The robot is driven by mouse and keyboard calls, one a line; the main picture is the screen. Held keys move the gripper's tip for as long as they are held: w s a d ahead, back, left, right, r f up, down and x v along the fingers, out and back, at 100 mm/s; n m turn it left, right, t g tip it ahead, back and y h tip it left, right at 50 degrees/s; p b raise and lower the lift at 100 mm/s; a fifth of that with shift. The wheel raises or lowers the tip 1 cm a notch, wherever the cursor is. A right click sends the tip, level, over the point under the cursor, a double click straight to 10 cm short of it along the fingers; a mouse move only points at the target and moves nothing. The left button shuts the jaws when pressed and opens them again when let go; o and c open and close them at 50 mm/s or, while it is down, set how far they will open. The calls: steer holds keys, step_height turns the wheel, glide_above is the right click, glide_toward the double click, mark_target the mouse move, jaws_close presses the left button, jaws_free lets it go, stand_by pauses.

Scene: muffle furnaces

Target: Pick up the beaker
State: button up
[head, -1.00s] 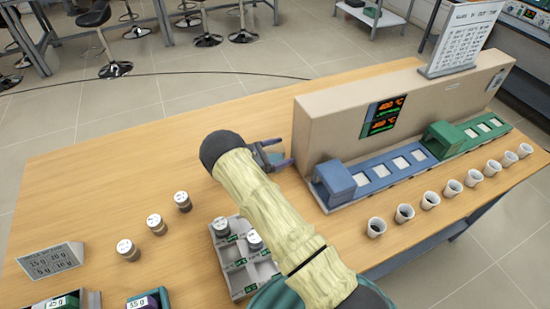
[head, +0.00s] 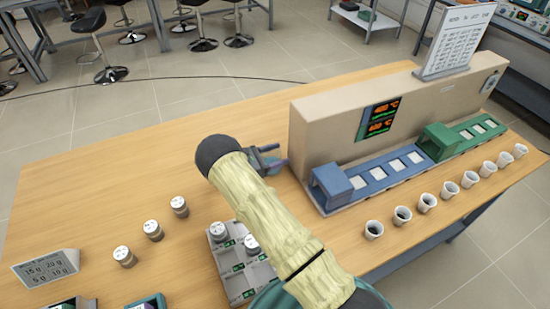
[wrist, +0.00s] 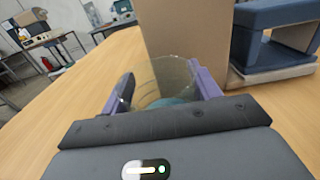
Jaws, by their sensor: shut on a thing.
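The beaker (wrist: 168,78) is clear glass. In the wrist view it stands between the two purple fingers of my gripper (wrist: 163,90), with a bluish tint low inside its outline. The fingers are shut on its sides. In the head view my gripper (head: 276,157) is at the left end of the beige furnace block, low over the table. The beaker is mostly hidden there by my arm and the fingers. I cannot tell whether its base touches the table.
The beige furnace block (head: 310,125) and its blue tray (head: 335,197) stand close right of my gripper. White cups (head: 427,203) line the table's right edge. Lidded jars (head: 153,230) and a grey rack (head: 262,272) are nearer. The wooden table (head: 130,165) is clear at left.

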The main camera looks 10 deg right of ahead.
step_height(320, 180, up, 28)
steer(key=b, duration=0.2)
steer(key=shift+f, duration=0.15)
steer(key=o, duration=0.8)
steer(key=c, duration=0.7)
steer(key=shift+d, duration=0.1)
